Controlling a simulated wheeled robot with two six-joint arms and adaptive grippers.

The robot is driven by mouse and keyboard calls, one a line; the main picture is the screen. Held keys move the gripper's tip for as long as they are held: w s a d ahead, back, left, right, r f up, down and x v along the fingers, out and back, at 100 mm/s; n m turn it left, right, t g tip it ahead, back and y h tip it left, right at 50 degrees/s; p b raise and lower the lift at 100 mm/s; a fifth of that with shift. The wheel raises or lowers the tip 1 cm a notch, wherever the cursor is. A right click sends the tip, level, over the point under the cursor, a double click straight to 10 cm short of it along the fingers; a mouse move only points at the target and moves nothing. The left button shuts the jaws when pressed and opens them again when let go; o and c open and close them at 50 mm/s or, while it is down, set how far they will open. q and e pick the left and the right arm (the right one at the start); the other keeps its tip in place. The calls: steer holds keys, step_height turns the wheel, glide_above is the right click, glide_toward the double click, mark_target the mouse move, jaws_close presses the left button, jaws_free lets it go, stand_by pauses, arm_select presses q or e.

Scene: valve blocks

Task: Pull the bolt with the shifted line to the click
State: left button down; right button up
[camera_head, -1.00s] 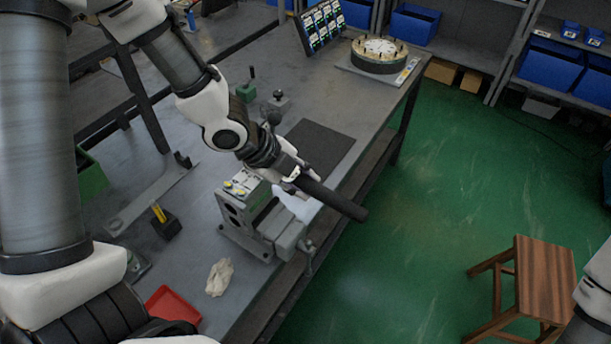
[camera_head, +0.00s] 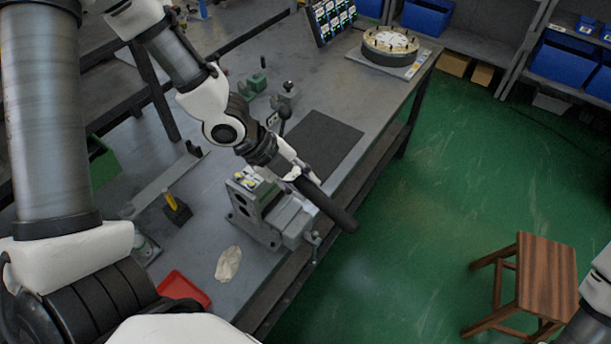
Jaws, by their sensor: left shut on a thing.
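A grey valve block (camera_head: 243,208) with round openings in its side and yellow marks (camera_head: 246,180) on top stands near the bench's front edge. A lighter grey body (camera_head: 286,220) joins it on the right. My left gripper (camera_head: 297,174) is just above and right of the block, shut on a dark round bar (camera_head: 335,211). The bar slopes down to the right, past the bench edge. The gripper covers its near end, so I cannot tell whether bar and block touch. No shifted line can be made out. My right gripper is outside the view.
A dark mat (camera_head: 322,143) lies behind the block. A round dial fixture (camera_head: 390,43) stands at the far end. A pale cloth (camera_head: 228,264), a red tray (camera_head: 184,289) and a yellow-handled tool (camera_head: 175,208) lie on the left. A wooden stool (camera_head: 546,275) stands on the open green floor.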

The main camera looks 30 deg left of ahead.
arm_select(q)
steer(key=shift+s+a+r+m+g+p, duration=0.15)
steer(key=shift+s+m+p, duration=0.15)
steer(key=shift+p, duration=0.15)
steer(key=shift+s+a+m+g+p, duration=0.1)
steer(key=shift+s+m+g+p, duration=0.15)
steer(key=shift+p, duration=0.2)
steer(key=shift+s, duration=0.15)
steer(key=s+m+p, duration=0.1)
steer(key=p, duration=0.1)
steer(key=s+a+m+p, duration=0.1)
steer(key=p, duration=0.2)
steer(key=shift+g+h, duration=0.4)
steer(key=shift+s, duration=0.15)
stand_by(0.4)
